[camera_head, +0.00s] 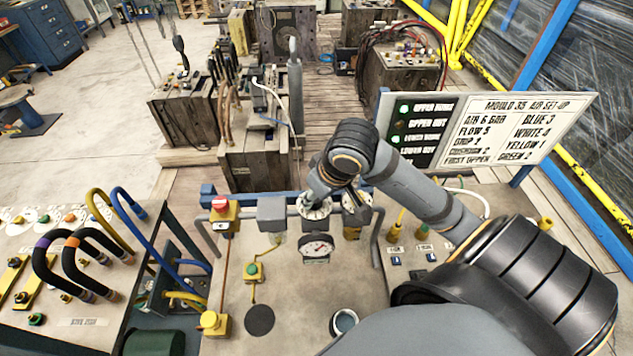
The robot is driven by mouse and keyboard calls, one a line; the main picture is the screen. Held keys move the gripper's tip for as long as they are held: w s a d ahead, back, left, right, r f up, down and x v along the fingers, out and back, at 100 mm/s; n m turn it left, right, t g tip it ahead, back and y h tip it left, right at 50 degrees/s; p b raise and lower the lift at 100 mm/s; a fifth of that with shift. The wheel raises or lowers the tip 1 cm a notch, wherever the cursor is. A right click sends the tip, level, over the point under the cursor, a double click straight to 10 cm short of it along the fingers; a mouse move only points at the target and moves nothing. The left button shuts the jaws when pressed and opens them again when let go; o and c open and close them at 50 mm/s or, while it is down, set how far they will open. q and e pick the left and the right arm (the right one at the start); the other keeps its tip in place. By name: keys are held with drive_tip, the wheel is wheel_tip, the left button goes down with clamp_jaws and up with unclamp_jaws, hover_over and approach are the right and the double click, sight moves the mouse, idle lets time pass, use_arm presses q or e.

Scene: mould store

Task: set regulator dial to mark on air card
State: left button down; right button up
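The air card (518,128) is a white sign at the right, headed "MOULD 35 AIR SET-UP"; its first line reads "AIR 6 BAR". A pale round dial (314,209), apparently the regulator dial, sits on the pipework at the back of the bench, partly covered by my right gripper. A round pressure gauge (318,246) with a white face is just below; its reading is too small to tell. My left gripper is out of view.
A red-topped button on a yellow box (223,214) and a grey block (272,213) stand left of the dial. A green button (252,271) is on the bench. A panel with coloured hoses (80,262) is at the left. The bench front (290,295) is mostly bare.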

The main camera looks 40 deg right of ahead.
drive_tip(key=shift+a+r+m+h+p, duration=0.15)
drive_tip(key=shift+m+h+p, duration=0.15)
drive_tip(key=shift+m+p, duration=1.1)
drive_tip(key=shift+p, duration=0.45)
drive_tip(key=shift+f, duration=0.2)
drive_tip(key=o, duration=1.1)
drive_tip(key=shift+o, duration=0.2)
